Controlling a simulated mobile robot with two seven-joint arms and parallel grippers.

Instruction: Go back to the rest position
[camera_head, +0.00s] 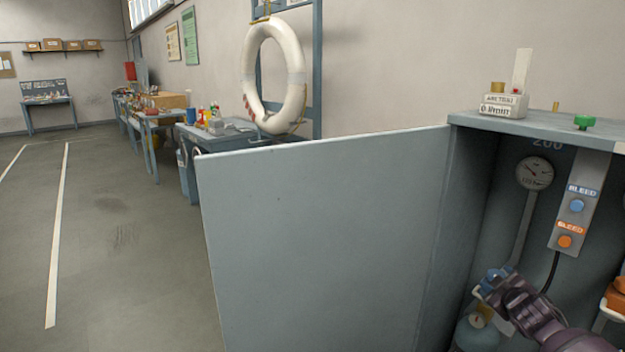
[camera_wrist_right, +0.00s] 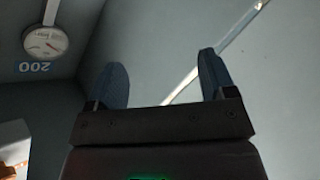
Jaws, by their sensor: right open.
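My right gripper (camera_head: 488,283) is at the lower right of the head view, inside the open grey-blue cabinet (camera_head: 480,180), at its left side. In the right wrist view its two blue fingers stand apart (camera_wrist_right: 163,84) with nothing between them. A plain wall and a pale diagonal pipe (camera_wrist_right: 225,45) show beyond the fingers. My left gripper is not in view.
The cabinet's open door (camera_head: 325,245) fills the middle foreground. Inside are a round gauge (camera_head: 535,173), which also shows in the wrist view (camera_wrist_right: 45,42), a panel with blue (camera_head: 577,206) and orange (camera_head: 565,241) buttons, and a cylinder (camera_head: 478,335). Open floor (camera_head: 110,230) lies left.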

